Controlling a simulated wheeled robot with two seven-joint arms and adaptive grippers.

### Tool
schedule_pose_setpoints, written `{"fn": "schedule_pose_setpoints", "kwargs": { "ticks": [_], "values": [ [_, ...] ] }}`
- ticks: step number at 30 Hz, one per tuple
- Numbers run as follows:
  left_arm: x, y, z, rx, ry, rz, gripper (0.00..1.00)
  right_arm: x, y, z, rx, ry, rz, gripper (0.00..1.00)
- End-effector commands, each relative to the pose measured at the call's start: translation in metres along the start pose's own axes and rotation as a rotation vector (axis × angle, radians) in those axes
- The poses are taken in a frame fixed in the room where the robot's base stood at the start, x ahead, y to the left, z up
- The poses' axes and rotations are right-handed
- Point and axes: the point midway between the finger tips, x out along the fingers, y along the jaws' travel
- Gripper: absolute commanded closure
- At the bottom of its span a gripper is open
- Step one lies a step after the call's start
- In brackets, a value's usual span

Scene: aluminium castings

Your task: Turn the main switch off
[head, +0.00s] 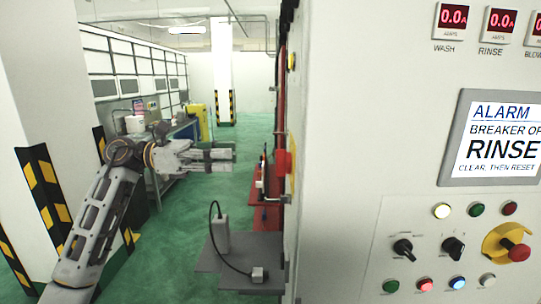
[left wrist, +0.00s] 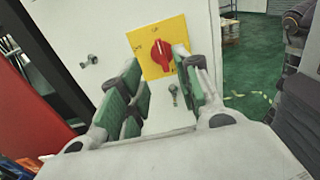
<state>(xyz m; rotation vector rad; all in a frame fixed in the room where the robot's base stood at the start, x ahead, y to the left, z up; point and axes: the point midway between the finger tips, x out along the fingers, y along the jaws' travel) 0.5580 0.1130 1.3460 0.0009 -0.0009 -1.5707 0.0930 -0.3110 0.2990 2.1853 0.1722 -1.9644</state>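The main switch (left wrist: 161,56) is a red rotary knob on a square yellow plate, on a pale cabinet face in the left wrist view. Its handle looks roughly upright; the small labels cannot be read. In the head view, the red knob (head: 283,163) shows edge-on on the cabinet's side. My left gripper (head: 230,157) points toward it with a clear gap between. In the left wrist view, the green-padded fingers (left wrist: 163,92) are apart and empty, with the switch beyond and between them. My right gripper is not in view.
A control panel (head: 445,215) with selector knobs, lamps and a red button on yellow (head: 515,250) fills the right. The screen (head: 500,140) reads ALARM, RINSE. A grey shelf (head: 235,262) juts out below the switch. A striped post (head: 45,190) stands left. Green floor is open behind.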

Motion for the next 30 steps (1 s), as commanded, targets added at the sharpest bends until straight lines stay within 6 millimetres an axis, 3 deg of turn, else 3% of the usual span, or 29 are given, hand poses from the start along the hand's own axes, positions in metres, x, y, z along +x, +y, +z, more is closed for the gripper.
{"fn": "schedule_pose_setpoints", "kwargs": {
  "ticks": [18,30],
  "values": [
    [0.082,-0.001,0.002,-0.001,-0.001,-0.003,0.67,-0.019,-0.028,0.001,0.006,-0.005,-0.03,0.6],
    [0.107,0.0,0.0,-0.001,0.0,0.0,0.67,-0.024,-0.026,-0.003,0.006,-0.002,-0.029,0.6]
  ]
}}
